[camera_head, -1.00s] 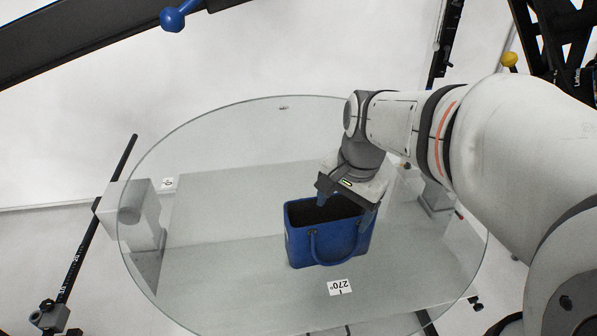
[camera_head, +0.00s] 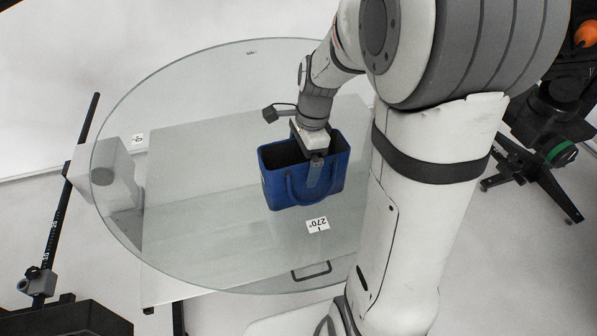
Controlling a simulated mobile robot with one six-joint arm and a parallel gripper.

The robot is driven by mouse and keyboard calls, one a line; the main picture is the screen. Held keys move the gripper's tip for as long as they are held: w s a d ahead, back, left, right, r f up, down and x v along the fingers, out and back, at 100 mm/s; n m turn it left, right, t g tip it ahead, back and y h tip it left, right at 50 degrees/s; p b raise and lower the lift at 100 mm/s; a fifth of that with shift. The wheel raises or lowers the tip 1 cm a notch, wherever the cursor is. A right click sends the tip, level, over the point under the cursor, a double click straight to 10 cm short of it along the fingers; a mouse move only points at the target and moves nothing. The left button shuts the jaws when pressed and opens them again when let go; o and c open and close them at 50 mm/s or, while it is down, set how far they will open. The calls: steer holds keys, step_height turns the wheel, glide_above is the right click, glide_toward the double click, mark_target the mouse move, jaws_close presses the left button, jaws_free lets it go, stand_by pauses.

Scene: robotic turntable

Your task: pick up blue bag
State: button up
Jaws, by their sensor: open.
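The blue bag (camera_head: 279,190) stands upright on the round glass turntable (camera_head: 190,230), with its open dark top facing up. One looped handle shows on its near side. My gripper (camera_head: 314,172) points down at the bag's right half. The other finger is hidden behind the wall or inside the bag. The jaws are open, and I cannot tell whether they touch the bag.
A white label reading 270° (camera_head: 317,225) lies on the glass in front of the bag. A pale block (camera_head: 105,165) and a black ruled rail (camera_head: 62,205) stand at the left. A black wheeled stand (camera_head: 545,165) is at the right. The glass left of the bag is clear.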

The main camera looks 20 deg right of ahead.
steer(key=shift+f, duration=0.25)
steer(key=shift+f, duration=0.25)
stand_by(0.3)
steer(key=c, duration=1.6)
